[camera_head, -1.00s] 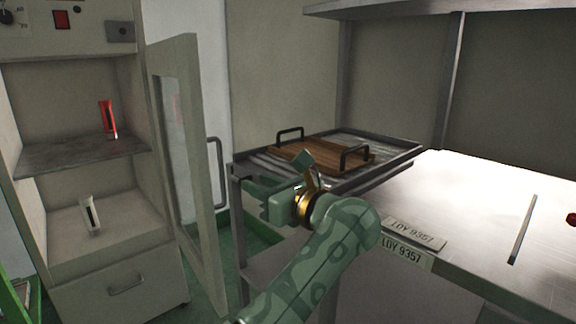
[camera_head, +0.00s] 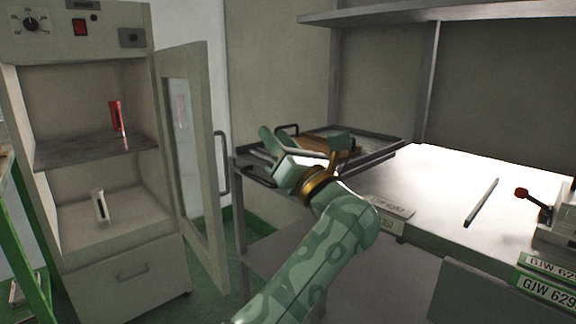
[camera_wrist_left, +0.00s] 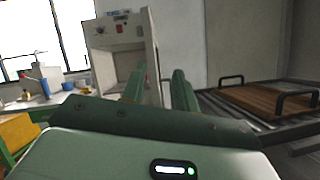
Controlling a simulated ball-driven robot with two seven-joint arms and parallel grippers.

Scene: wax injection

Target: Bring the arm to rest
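My left gripper (camera_head: 303,141) is raised in front of the metal cart in the head view. Its two green fingers are spread apart with nothing between them. In the left wrist view the fingers (camera_wrist_left: 159,88) stand apart, pointing toward the cabinet, and the gap is empty. The gripper partly hides the wooden board (camera_head: 318,144) on the cart's tray. The board with its two black handles shows clearly to the right in the wrist view (camera_wrist_left: 262,98). My right gripper is not in view.
A cabinet (camera_head: 125,252) stands at left with its door (camera_head: 190,150) open. A red holder (camera_head: 116,116) is on its upper shelf and a white one (camera_head: 100,206) below.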

